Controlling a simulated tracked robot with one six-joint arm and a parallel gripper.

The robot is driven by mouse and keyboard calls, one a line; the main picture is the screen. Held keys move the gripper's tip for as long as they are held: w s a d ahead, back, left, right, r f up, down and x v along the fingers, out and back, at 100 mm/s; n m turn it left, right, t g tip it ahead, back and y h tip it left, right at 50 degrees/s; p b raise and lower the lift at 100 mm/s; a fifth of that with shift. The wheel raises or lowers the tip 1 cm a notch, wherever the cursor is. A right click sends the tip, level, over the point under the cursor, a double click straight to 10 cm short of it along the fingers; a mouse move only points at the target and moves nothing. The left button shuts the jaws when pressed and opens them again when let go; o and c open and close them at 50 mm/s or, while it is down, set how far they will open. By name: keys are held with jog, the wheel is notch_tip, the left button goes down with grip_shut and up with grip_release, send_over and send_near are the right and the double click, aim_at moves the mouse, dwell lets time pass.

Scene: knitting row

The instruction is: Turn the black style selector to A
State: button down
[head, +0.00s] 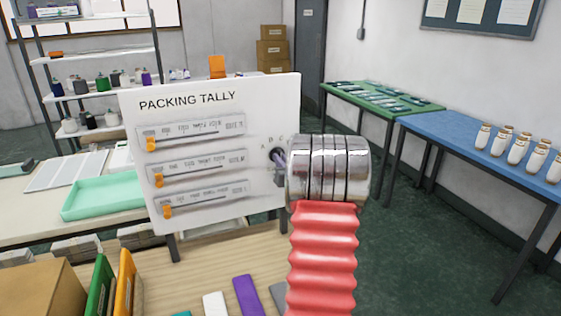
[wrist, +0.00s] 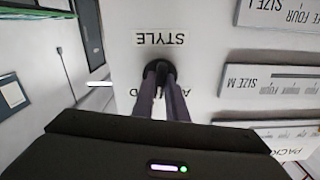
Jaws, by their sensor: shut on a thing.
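The white PACKING TALLY board (head: 260,105) stands upright on the bench, with letters A, B, C at its right side. The black style selector (head: 276,153) sits below those letters, partly hidden by my arm. In the wrist view, the selector (wrist: 158,66) is a dark round knob beside the upside-down STYLE label (wrist: 160,38). My gripper (wrist: 160,72) reaches the board, its two dark fingers shut on the selector. The fingers cover most of the knob and part of the letters, so I cannot tell which letter it points to.
Three slider rows with orange knobs (head: 158,181) are on the board's left. A mint tray (head: 103,197) lies behind it. Green and orange folders (head: 126,280) and a cardboard box (head: 42,290) stand front left. A blue table (head: 480,150) with white jars is at the right.

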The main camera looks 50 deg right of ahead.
jog(key=n, duration=1.2)
jog(key=shift+w+a+f+n, duration=0.1)
jog(key=shift+a+n, duration=0.05)
jog(key=shift+n, duration=0.15)
dwell(0.3)
jog(key=c, duration=1.8)
grip_release()
jog(key=shift+o, duration=0.2)
jog(key=v, duration=1.3)
jog(key=shift+s+a, duration=0.15)
jog(key=shift+s, duration=0.15)
jog(key=shift+s, duration=0.15)
